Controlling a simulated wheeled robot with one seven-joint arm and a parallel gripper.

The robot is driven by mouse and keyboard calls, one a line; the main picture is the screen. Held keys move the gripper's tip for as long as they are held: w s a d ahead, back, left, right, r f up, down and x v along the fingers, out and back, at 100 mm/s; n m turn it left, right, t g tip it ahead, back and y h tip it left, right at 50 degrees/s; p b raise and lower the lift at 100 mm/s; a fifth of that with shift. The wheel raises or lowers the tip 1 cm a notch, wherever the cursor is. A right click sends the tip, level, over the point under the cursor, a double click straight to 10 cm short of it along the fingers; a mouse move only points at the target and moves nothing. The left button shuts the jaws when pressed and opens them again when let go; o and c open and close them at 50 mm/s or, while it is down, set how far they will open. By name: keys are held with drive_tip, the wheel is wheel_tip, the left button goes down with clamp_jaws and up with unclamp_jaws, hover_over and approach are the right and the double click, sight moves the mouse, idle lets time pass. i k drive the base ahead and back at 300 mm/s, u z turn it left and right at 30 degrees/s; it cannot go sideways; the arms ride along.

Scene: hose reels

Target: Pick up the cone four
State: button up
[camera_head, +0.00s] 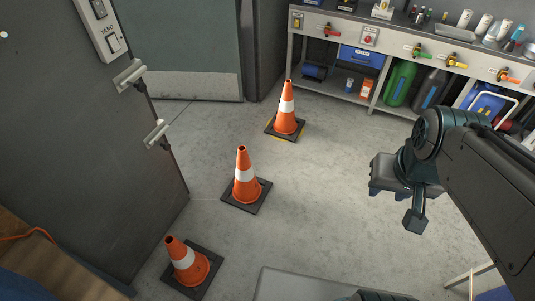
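Three orange cones with white bands stand upright on black square bases on the grey floor. The far cone (286,112) is near the workbench, with yellow marking on the floor under its base. The middle cone (246,184) is left of centre. The near cone (188,266) is at the lower left. No number is readable on any cone, so I cannot tell which is cone four. My gripper (401,205) hangs at the right, apart from all the cones. It holds nothing that I can see, and its finger gap is unclear from this angle.
A workbench (400,42) with valves on its front and a lower shelf runs along the upper right. A green cylinder (399,82) stands on that shelf. A dark door panel (80,140) with handles borders the cones on the left. The floor between cones and gripper is clear.

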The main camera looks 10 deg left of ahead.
sight(245, 188)
drive_tip(key=i, duration=1.8)
drive_tip(key=u, duration=2)
